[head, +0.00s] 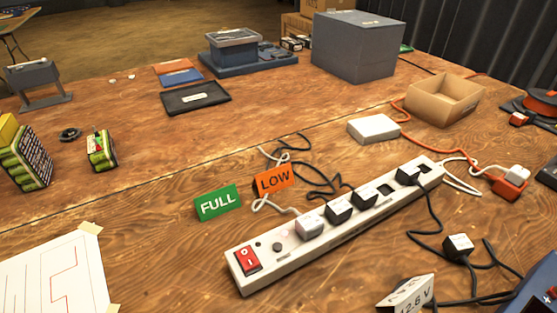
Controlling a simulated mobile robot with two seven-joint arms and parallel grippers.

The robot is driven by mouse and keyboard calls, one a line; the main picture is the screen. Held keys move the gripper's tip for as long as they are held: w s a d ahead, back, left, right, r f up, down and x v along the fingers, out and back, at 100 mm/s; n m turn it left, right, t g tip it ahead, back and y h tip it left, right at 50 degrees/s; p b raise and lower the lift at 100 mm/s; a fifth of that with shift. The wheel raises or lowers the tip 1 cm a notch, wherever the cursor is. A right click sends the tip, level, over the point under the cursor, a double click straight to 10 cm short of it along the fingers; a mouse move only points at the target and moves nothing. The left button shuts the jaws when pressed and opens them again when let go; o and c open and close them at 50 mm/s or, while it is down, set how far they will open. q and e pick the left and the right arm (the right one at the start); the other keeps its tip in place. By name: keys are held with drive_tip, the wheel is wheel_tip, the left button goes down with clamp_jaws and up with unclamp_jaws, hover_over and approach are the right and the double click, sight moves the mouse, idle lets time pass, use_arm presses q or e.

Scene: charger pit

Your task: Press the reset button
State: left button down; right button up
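A long white power strip (262,266) lies diagonally on the wooden table, from lower middle to upper right. At its near left end is a red rocker switch (246,258). Just right of the switch is a small round black button (278,246), which looks like the reset button; any label is too small to read. Beyond it, one white plug (309,226) and several black plugs (338,208) sit in the sockets. Neither gripper is in view.
Green FULL (217,203) and orange LOW (274,179) signs stand behind the strip. A 12.8 V card (408,296) and a loose black plug (458,247) with cables lie in front. A white box (373,128) and an open cardboard box (444,98) stand behind right.

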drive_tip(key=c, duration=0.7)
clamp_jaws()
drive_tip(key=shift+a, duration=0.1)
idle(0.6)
